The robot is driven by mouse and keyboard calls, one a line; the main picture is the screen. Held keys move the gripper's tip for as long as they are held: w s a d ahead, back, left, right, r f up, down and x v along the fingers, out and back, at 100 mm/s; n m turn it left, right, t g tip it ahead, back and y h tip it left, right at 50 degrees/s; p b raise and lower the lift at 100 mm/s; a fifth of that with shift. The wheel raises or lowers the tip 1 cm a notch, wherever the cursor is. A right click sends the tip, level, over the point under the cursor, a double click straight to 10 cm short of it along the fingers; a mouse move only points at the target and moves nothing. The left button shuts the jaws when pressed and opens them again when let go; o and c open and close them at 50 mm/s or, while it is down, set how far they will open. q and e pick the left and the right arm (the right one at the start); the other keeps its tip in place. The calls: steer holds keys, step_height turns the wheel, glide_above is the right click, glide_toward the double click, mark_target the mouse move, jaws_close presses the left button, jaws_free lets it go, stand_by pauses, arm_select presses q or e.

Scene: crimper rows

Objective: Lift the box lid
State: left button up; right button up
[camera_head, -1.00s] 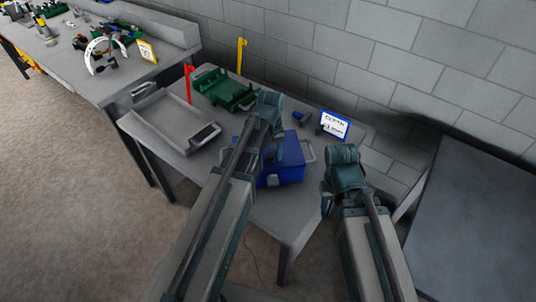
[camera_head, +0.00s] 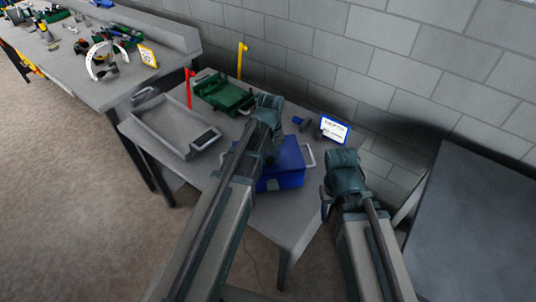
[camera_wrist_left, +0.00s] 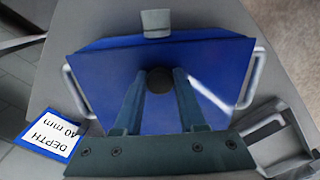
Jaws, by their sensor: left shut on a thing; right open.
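The blue box (camera_head: 283,181) stands on the grey table with its blue lid (camera_head: 292,153) on top. In the left wrist view the lid (camera_wrist_left: 215,75) fills the middle, with a dark round knob (camera_wrist_left: 160,80) at its centre. My left gripper (camera_wrist_left: 160,88) is shut on this knob from above. In the head view my left gripper (camera_head: 271,158) partly hides the lid. I cannot tell whether there is a gap under the lid. My right gripper (camera_head: 326,206) is open and empty, right of the box, its fingers mostly hidden.
A grey tray (camera_head: 160,137) and a green tray (camera_head: 224,94) lie left of and behind the box. A white-and-blue depth sign (camera_head: 335,129) stands behind it at the right, near the wall. Handles (camera_wrist_left: 75,91) stick out at the box's sides. A grey panel (camera_head: 475,215) is at far right.

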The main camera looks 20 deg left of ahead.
arm_select(q)
steer(key=shift+w+a+r+p, duration=0.25)
steer(key=shift+w+r+p, duration=0.3)
steer(key=shift+r+p, duration=0.5)
steer(key=shift+w+a+r+p, duration=0.2)
steer(key=shift+w+r+p, duration=0.3)
steer(key=shift+r+p, duration=0.55)
steer(key=shift+w+a+r+p, duration=0.25)
steer(key=shift+w+r+p, duration=0.3)
steer(key=shift+r+p, duration=0.5)
steer(key=shift+r, duration=0.1)
steer(key=shift+w+a+r+p, duration=0.4)
steer(key=shift+w+r+p, duration=0.1)
steer(key=shift+w+r, duration=0.25)
steer(key=shift+w+a+r+p, duration=0.35)
steer(key=shift+w+r+p, duration=0.15)
steer(key=shift+w, duration=0.35)
steer(key=shift+w+a+r+p, duration=0.45)
steer(key=shift+w+p, duration=0.1)
steer(key=shift+w, duration=0.25)
steer(key=shift+w+a+r+p, duration=0.3)
steer(key=shift+w+r+p, duration=0.2)
steer(key=shift+w, duration=0.35)
